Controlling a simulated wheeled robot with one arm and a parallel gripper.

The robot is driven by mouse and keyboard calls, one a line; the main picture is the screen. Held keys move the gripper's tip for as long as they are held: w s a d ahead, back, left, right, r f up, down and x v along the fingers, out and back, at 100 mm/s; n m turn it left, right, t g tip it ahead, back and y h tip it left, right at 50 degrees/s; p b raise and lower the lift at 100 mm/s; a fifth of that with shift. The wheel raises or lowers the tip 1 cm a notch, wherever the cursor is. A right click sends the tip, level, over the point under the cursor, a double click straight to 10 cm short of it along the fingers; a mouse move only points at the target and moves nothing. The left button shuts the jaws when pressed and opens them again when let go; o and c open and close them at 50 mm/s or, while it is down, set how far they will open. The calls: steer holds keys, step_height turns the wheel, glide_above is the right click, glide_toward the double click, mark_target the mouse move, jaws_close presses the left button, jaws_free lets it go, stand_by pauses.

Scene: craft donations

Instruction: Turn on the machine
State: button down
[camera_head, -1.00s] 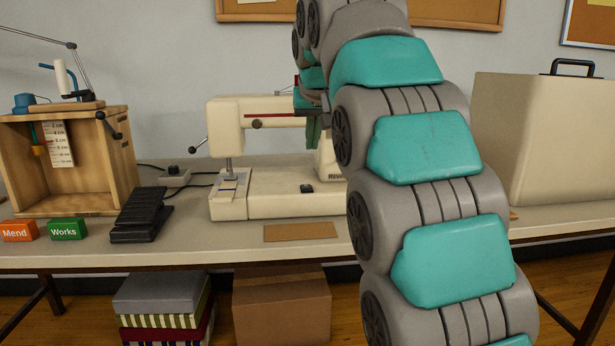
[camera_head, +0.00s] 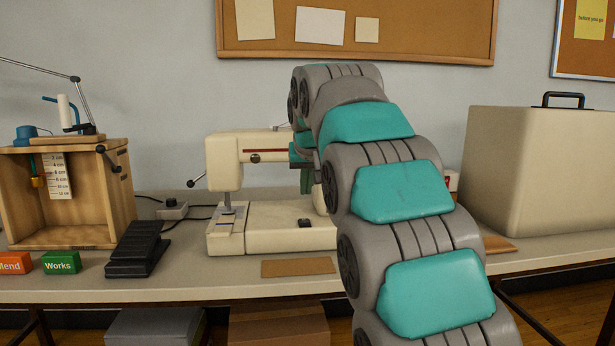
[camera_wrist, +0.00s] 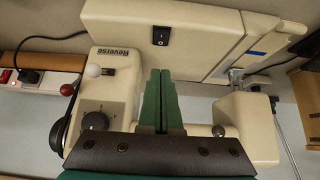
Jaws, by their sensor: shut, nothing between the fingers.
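A cream sewing machine (camera_head: 225,152) stands on the bench in the head view, its right end hidden behind my arm. A small black rocker switch (camera_head: 305,223) sits on its flat base; in the wrist view the switch (camera_wrist: 161,35) is on the cream bed. My gripper (camera_wrist: 158,72) shows there as two green fingers close together, shut and empty, pointing toward the switch with a gap in the picture. I cannot tell the height above the bed. In the head view the green fingers show partly beside the machine's arm. A dial (camera_wrist: 96,121) and a "Reverse" label are beside the fingers.
A black foot pedal (camera_head: 138,248) and a small grey box (camera_head: 172,210) with cables are left of the machine. A wooden box (camera_head: 122,195) stands farther left, a large beige case (camera_head: 540,160) right. A brown card (camera_head: 298,267) lies in front. A power strip (camera_wrist: 35,80) is nearby.

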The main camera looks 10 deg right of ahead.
mark_target(304, 222)
steer(key=x, duration=0.4)
steer(key=shift+f, duration=0.4)
steer(key=shift+s+f, duration=0.1)
steer(key=shift+f, duration=0.7)
steer(key=shift+s+f, duration=0.15)
steer(key=shift+f, duration=0.65)
steer(key=shift+f, duration=0.1)
steer(key=shift+s+f+t+b, duration=0.2)
steer(key=shift+f+t+b, duration=0.25)
steer(key=shift+b, duration=0.35)
steer(key=shift+r, duration=0.1)
steer(key=shift+w+r, duration=0.1)
steer(key=shift+r+p, duration=0.5)
steer(key=shift+r, duration=0.25)
